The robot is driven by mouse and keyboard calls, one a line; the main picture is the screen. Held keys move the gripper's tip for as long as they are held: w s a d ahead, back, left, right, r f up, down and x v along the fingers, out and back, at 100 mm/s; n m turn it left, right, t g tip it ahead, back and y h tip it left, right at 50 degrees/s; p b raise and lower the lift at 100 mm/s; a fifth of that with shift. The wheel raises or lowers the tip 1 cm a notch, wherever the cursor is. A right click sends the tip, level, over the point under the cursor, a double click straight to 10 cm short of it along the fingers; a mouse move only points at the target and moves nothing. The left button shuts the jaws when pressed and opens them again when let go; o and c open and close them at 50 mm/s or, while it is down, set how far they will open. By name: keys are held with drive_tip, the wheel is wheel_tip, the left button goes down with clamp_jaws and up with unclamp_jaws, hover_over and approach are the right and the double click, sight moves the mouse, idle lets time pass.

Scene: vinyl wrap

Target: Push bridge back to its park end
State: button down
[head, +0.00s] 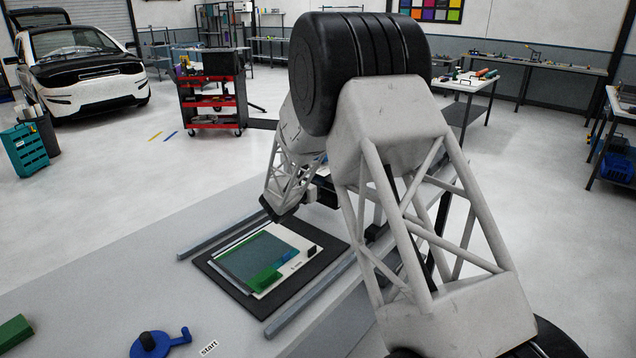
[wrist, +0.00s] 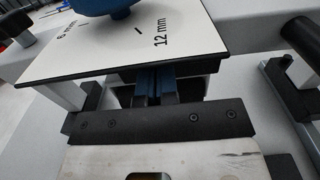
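In the wrist view my gripper (wrist: 158,82) has its two dark, bluish fingers close together, pointing under the edge of a white plate. The plate (wrist: 105,50) carries "6 mm" and "12 mm" marks and a blue knob (wrist: 108,6). A pale grey beam (wrist: 235,25), probably part of the bridge, runs behind it. I cannot tell whether the fingertips touch the bridge. In the head view two grey rails (head: 222,220) flank a black mat (head: 272,302) with a green-edged sheet (head: 255,256). My arm hides most of the bridge and gripper there.
A blue handled tool (head: 160,343), a "start" label (head: 209,348) and a green block (head: 14,331) lie on the near grey table. A black handle (wrist: 301,38) and bracket stand at right in the wrist view. The table left of the rails is clear.

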drive_tip(key=v, duration=1.4)
drive_tip(key=shift+r, duration=0.1)
drive_tip(key=s+d+r+m+g+y, duration=0.1)
drive_tip(key=s+d+r+m+g, duration=0.5)
drive_tip(key=s+d, duration=0.45)
drive_tip(key=s+d+r+m+g+y, duration=0.1)
drive_tip(key=s+d+r+m+g, duration=0.35)
drive_tip(key=s+d+m, duration=0.55)
drive_tip(key=s+r+m+y, duration=0.1)
drive_tip(key=s+m+y, duration=0.9)
drive_tip(key=s, duration=2.2)
drive_tip(key=shift+s+a+r+m+y, duration=0.2)
drive_tip(key=shift+r+m+y, duration=0.2)
drive_tip(key=shift+m, duration=0.2)
